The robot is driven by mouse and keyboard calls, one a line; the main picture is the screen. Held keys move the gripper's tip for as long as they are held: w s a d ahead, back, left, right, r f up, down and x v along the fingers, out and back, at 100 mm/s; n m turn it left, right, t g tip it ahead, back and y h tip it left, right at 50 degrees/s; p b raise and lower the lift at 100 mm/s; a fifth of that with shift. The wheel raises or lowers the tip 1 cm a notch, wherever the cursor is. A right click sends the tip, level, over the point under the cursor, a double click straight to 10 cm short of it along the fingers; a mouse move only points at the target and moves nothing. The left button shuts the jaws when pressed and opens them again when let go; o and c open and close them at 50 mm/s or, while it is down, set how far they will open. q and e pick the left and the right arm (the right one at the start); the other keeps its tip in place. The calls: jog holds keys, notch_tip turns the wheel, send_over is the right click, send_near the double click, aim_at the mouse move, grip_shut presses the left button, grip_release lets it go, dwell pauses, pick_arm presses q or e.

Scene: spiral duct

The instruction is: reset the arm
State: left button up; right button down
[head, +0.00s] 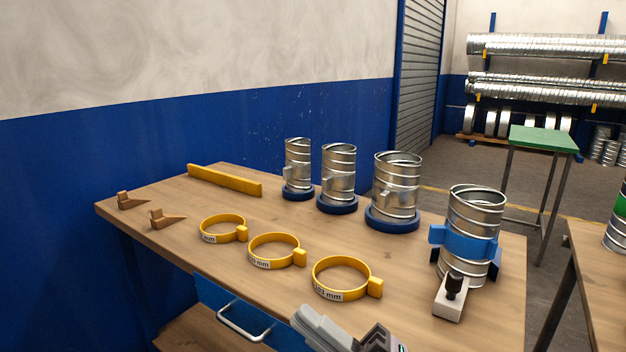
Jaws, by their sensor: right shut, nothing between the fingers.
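My right gripper (312,322) shows at the bottom edge of the head view, as a grey piece with a darker part to its right. It is shut and empty, in front of the table's near edge. It is partly cut off by the frame. The wooden table (290,220) lies beyond it. The nearest yellow ring (342,279), with a mm label, lies just beyond the gripper and looks apart from it. My left gripper is not in view.
Two smaller yellow rings (274,250) (222,227) lie to the left. Spiral ducts (397,185) stand on blue bases behind. At right, a duct (476,210) sits in a blue holder (464,243). A drawer handle (243,325) juts out in front.

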jog(key=w+d+f+m+t+h, duration=0.3)
jog(key=d+f+m+t+h, duration=0.4)
jog(key=f+m+h, duration=0.45)
jog(key=s+d+f+m+g+h, duration=0.2)
jog(key=s+d+f+m, duration=0.2)
jog(key=f, duration=0.3)
jog(key=s+d+f+m+g+h, duration=0.2)
jog(key=s+d+f+m+h, duration=0.1)
jog(key=s+f, duration=0.3)
jog(key=s+d+f+m+g+h+p, duration=0.1)
jog(key=s+d+f+m+g+h, duration=0.1)
jog(key=s+d+f+m, duration=0.3)
notch_tip(320, 180, down, 5)
jog(key=shift+s+d+r+m+g+h, duration=0.2)
jog(key=shift+d+m+g+h, duration=0.2)
jog(key=shift+d+h, duration=0.2)
